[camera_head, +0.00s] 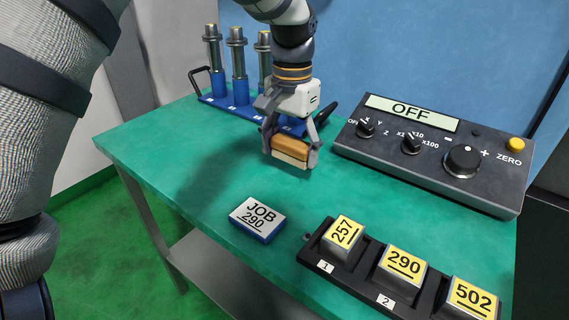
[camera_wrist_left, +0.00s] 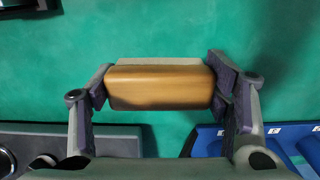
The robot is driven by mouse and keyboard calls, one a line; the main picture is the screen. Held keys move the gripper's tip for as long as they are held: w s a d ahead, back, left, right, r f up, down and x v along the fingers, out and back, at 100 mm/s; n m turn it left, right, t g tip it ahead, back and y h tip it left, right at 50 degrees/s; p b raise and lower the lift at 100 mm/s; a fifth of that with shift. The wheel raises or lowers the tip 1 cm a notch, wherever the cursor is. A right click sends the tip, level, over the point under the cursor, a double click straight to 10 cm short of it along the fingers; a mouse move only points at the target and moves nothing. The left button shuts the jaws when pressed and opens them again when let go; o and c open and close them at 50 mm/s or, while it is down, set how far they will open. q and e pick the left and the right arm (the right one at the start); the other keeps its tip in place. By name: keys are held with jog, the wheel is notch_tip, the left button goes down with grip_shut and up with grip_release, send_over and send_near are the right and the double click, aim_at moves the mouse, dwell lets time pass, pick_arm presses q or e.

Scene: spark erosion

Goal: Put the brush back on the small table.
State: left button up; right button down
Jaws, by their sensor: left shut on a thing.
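The brush (camera_head: 289,151) has a brown wooden back and a pale lower part. My left gripper (camera_head: 291,145) is shut on it, one finger at each end, and holds it over the green top of the small table (camera_head: 190,151). In the left wrist view the brush (camera_wrist_left: 160,87) lies between the fingers of my left gripper (camera_wrist_left: 161,88), with the green tabletop (camera_wrist_left: 150,30) behind it. I cannot tell for sure whether its underside touches the table. My right gripper is not in view.
A control box (camera_head: 430,150) reading OFF stands at the right. A JOB 290 block (camera_head: 257,219) lies in front. A black tray (camera_head: 312,250) holds blocks marked 257, 290 and 502. A blue rack (camera_head: 222,101) with upright cylinders stands behind. The table's left part is clear.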

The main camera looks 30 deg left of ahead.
aim_at(285, 176)
pick_arm(q)
jog(key=f, duration=0.2)
jog(key=a+f, duration=0.1)
jog(key=f, duration=0.1)
jog(key=shift+a, duration=0.2)
jog(key=shift+f, duration=0.4)
jog(key=o, duration=1.3)
notch_tip(285, 176, up, 12)
jog(key=shift+r, duration=0.1)
